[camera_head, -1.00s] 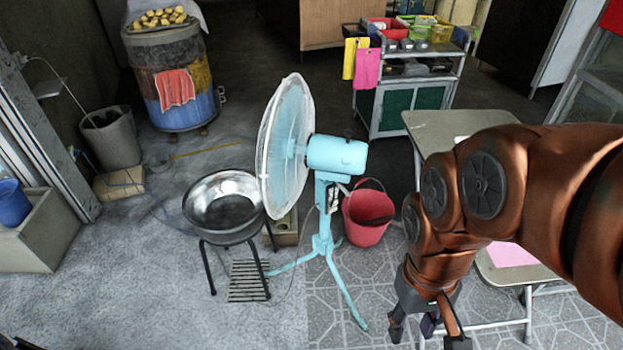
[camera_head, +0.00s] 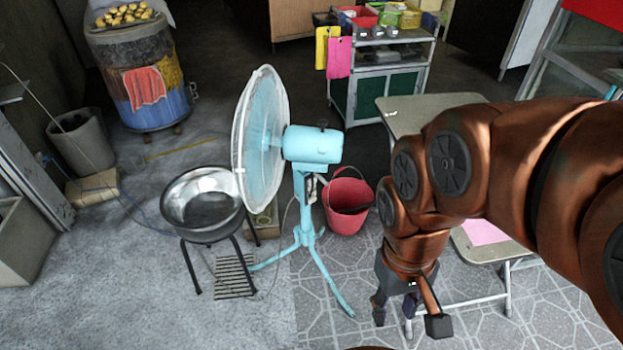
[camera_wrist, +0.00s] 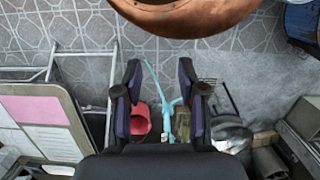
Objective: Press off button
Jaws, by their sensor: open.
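A light blue standing fan (camera_head: 313,145) with a round caged head stands on tripod legs in the middle of the head view. A small switch box (camera_head: 313,187) shows on its post below the motor; single buttons are too small to make out. My gripper (camera_head: 394,311) is open and empty, pointing down over the tiled floor, right of the fan and apart from it. In the wrist view my gripper (camera_wrist: 159,76) has its two fingers spread, with the fan's blue legs (camera_wrist: 166,106) seen below and between them.
A red bucket (camera_head: 346,216) stands right behind the fan post. A metal bowl (camera_head: 203,200) on a dark stand is at its left. A folding table (camera_head: 415,112) is behind my arm, and a green cart (camera_head: 398,93) farther back. Tiled floor before the fan is clear.

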